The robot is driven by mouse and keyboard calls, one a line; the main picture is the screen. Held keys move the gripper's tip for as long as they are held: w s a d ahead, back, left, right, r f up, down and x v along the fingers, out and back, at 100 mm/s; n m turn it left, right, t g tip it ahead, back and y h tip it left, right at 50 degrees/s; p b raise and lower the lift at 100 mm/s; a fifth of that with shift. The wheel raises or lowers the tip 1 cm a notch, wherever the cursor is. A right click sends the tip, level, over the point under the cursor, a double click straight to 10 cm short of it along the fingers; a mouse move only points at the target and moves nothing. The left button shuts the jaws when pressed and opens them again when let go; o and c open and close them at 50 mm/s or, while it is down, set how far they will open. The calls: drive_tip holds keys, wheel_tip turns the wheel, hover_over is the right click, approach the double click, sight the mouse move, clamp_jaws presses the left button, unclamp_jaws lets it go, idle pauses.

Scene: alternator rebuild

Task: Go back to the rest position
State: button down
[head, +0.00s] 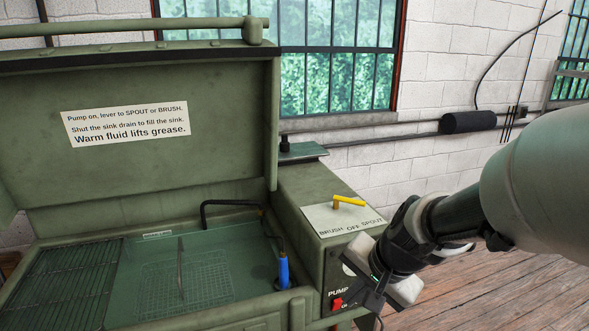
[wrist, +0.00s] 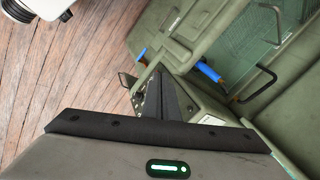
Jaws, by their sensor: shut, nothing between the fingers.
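My gripper (head: 375,296) is shut and empty, in front of the right-hand control box of the green parts washer (head: 35,162), close to the red pump switch (head: 337,304). From this view I cannot tell whether it touches the box. In the wrist view my gripper's dark fingers (wrist: 157,97) are together, with the washer beyond them. The yellow lever (head: 348,201) on top of the box points toward the right, on the SPOUT side of its label plate.
The washer's lid stands open. Its sink holds a wire basket (head: 185,284), a black spout (head: 232,204) and a blue-handled brush (head: 283,270). The brush also shows in the wrist view (wrist: 208,72). The wooden floor (head: 500,285) at right looks clear.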

drive_tip(key=s+d+r+n+t+h, duration=0.1)
drive_tip(key=s+d+r+n+h, duration=0.1)
drive_tip(key=s+r+n, duration=0.95)
wheel_tip(320, 180, up, 13)
drive_tip(key=s+m+p, duration=0.2)
drive_tip(key=m+p, duration=0.1)
drive_tip(key=p, duration=1.1)
drive_tip(key=shift+a, duration=0.1)
drive_tip(key=shift+a, duration=0.1)
